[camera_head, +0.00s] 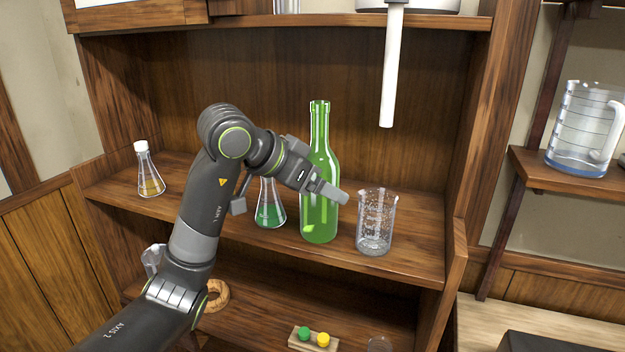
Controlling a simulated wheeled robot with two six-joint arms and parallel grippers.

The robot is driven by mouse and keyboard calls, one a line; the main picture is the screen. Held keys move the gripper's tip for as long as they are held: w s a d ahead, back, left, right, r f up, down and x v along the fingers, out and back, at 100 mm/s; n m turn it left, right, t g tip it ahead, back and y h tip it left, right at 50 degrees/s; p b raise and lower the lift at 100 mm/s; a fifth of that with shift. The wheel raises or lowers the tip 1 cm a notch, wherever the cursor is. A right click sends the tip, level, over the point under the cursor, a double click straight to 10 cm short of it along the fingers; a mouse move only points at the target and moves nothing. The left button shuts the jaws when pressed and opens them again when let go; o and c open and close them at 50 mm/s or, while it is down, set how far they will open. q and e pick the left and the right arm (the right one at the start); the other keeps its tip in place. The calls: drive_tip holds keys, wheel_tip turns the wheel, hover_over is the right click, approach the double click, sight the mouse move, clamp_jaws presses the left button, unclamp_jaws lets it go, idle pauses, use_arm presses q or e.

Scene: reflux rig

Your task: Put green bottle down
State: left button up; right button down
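The green bottle (319,225) is upright at the middle shelf of the wooden cabinet, between a flask of green liquid and a glass beaker. Its base appears to be at the shelf surface; I cannot tell whether it touches. My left gripper (326,190) reaches in from the left at the bottle's mid-height. One grey finger crosses in front of the bottle. The other finger is not clearly visible, so I cannot tell whether the gripper is closed on the glass. My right gripper is not in view.
The green flask (269,207) stands close left of the bottle, and the beaker (376,224) close right. A yellow flask (148,172) stands at the shelf's left. A white rod (392,70) hangs above. A jug (583,135) sits on the right shelf.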

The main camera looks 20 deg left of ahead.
use_arm(q)
drive_tip(key=b+v, duration=0.2)
drive_tip(key=v, duration=1)
drive_tip(key=shift+b, duration=0.4)
drive_tip(key=shift+s, duration=0.1)
